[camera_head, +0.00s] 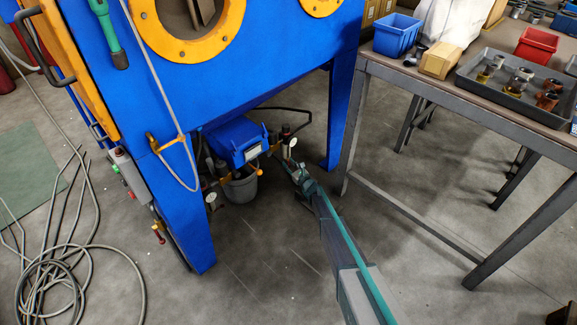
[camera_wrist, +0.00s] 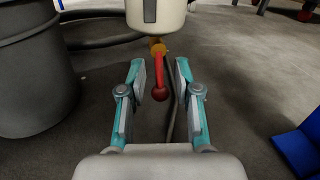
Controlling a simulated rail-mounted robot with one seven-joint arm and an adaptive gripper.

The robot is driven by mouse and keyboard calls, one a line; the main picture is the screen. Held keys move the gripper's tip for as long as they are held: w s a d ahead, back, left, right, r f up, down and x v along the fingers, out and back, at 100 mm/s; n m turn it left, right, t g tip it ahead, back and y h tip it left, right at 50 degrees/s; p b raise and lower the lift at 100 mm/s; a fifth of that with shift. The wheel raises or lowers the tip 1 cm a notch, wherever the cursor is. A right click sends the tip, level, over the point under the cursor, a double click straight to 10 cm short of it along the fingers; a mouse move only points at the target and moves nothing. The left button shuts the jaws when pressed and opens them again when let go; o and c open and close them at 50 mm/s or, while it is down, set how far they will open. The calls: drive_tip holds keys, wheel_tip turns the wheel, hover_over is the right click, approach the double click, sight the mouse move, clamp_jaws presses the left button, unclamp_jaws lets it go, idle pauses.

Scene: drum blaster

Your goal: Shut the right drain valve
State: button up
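In the wrist view a drain valve shows as a brass body (camera_wrist: 156,46) under a cream bowl (camera_wrist: 158,18), with a red lever (camera_wrist: 159,75) ending in a round red knob. The lever runs down the picture from the brass body; its exact tilt is hard to tell. My gripper (camera_wrist: 160,68) is open, with one teal-and-grey finger on each side of the lever and a visible gap on both sides. In the head view my gripper (camera_head: 296,172) is low beside the blue cabinet's underside, and the red lever is too small or hidden to make out.
A grey bucket (camera_wrist: 36,70) stands left of my gripper, with a dark hose behind it. The blue cabinet's leg (camera_head: 342,115) and a steel workbench (camera_head: 357,125) stand to the right. Coiled cable (camera_head: 75,275) lies on the floor at left. Open floor lies in front.

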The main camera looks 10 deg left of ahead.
drive_tip(key=shift+w+a, duration=0.25)
drive_tip(key=shift+w, duration=0.05)
clamp_jaws()
